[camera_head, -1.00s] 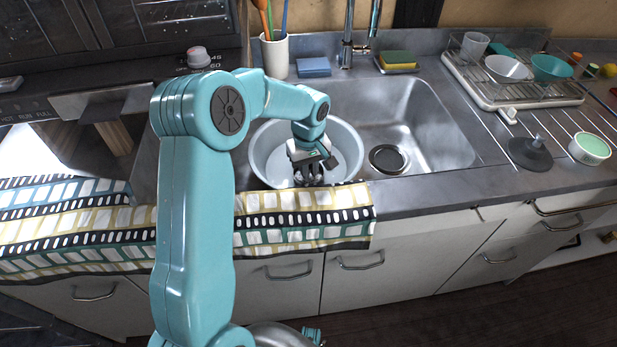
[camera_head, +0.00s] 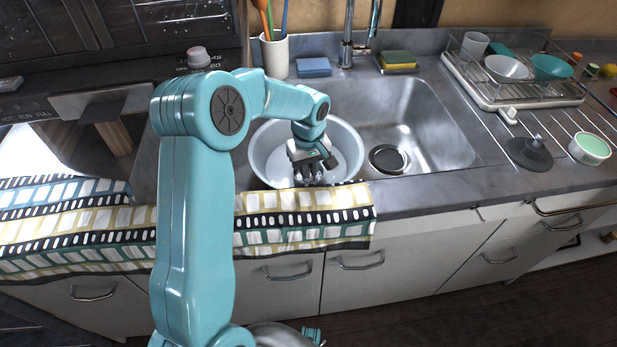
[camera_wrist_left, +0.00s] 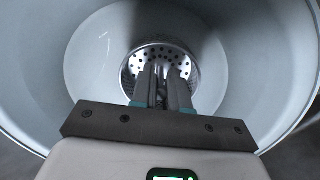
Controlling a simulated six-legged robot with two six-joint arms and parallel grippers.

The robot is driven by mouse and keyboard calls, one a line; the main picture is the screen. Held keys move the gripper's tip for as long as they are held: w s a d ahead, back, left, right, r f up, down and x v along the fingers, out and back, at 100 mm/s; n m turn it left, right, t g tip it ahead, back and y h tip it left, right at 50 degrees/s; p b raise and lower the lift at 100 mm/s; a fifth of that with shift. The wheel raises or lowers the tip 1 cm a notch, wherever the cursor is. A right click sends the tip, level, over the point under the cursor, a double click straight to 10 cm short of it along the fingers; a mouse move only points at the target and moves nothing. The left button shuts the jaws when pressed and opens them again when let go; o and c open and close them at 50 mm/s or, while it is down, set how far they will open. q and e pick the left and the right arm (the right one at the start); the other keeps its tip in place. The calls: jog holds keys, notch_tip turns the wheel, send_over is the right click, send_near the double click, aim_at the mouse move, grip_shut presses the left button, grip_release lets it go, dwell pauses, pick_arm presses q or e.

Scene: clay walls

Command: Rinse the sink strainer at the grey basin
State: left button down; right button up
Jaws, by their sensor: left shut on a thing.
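The grey basin (camera_head: 346,135) is a round tub standing in the left part of the metal sink. My left arm reaches over it and my left gripper (camera_head: 309,176) points down inside it. In the left wrist view, the sink strainer (camera_wrist_left: 141,58), a round metal cup with holes, is between the fingertips of my left gripper (camera_wrist_left: 160,72), which is shut on it. The pale inner wall of the basin (camera_wrist_left: 255,60) surrounds it there. In the head view the strainer is hidden by the gripper. My right gripper is not in view.
A faucet (camera_head: 347,50) stands behind the basin. A dark drain (camera_head: 388,160) lies right of it. A patterned towel (camera_head: 300,218) hangs over the front edge. A dish rack (camera_head: 520,92), a plunger-like stopper (camera_head: 530,152) and a green-white bowl (camera_head: 590,149) are at right.

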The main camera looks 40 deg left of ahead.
pick_arm(q)
jog(key=shift+r, duration=0.1)
notch_tip(320, 180, up, 13)
jog(key=p, duration=0.9)
dwell(0.3)
jog(key=shift+p, duration=0.3)
dwell(1.7)
notch_tip(320, 180, up, 4)
jog(key=p, duration=0.2)
jog(key=shift+p, duration=0.4)
dwell(0.4)
